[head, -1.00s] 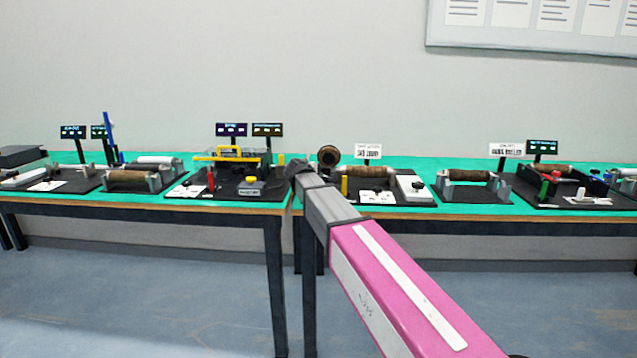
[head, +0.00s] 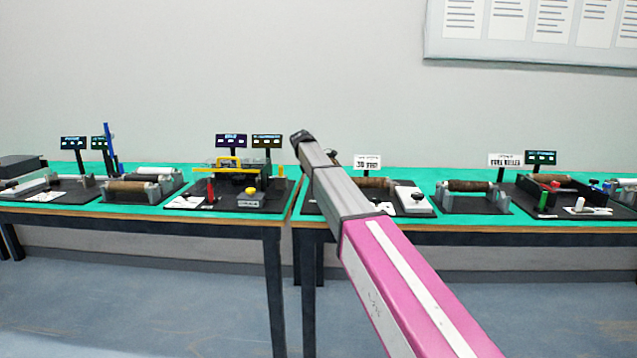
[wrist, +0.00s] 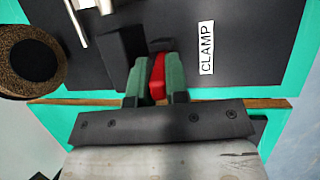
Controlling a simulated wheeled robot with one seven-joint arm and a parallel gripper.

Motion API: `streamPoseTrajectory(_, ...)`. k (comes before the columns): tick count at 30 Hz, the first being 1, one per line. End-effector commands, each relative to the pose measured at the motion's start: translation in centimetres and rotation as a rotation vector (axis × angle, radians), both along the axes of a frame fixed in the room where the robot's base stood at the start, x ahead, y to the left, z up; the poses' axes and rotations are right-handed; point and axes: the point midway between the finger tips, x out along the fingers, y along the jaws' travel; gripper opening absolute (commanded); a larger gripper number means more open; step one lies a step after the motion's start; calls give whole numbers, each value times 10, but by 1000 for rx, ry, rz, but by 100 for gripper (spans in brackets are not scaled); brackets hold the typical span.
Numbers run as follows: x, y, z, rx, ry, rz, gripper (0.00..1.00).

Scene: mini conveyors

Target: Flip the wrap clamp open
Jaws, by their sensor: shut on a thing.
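In the wrist view, my gripper (wrist: 156,88) has green fingers closed on both sides of a red lever (wrist: 157,76). The lever stands beside a dark block (wrist: 122,55) on a black base plate (wrist: 235,20). A white label reading CLAMP (wrist: 207,50) lies on the plate just right of the fingers. The lever's lower part and pivot are hidden between the fingers. In the head view my arm covers this spot, so neither gripper nor lever shows there.
A cork-covered roller end (wrist: 32,62) is left of my gripper in the wrist view. The wooden table edge (wrist: 270,103) runs just below the fingers. In the head view, other small conveyor stations, such as one with a yellow handle (head: 230,162), stand along the green tables.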

Motion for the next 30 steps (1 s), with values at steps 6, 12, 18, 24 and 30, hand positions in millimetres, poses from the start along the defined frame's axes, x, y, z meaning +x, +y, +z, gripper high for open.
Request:
streamPoseTrajectory(6,10,0,1,1,112,-1,0)
streamPoseTrajectory(12,11,-1,1,2,163,-2,0)
streamPoseTrajectory(18,11,-1,0,2,180,-1,0)
streamPoseTrajectory(24,11,-1,0,2,182,-1,0)
streamPoseTrajectory(30,11,-1,0,2,181,0,40)
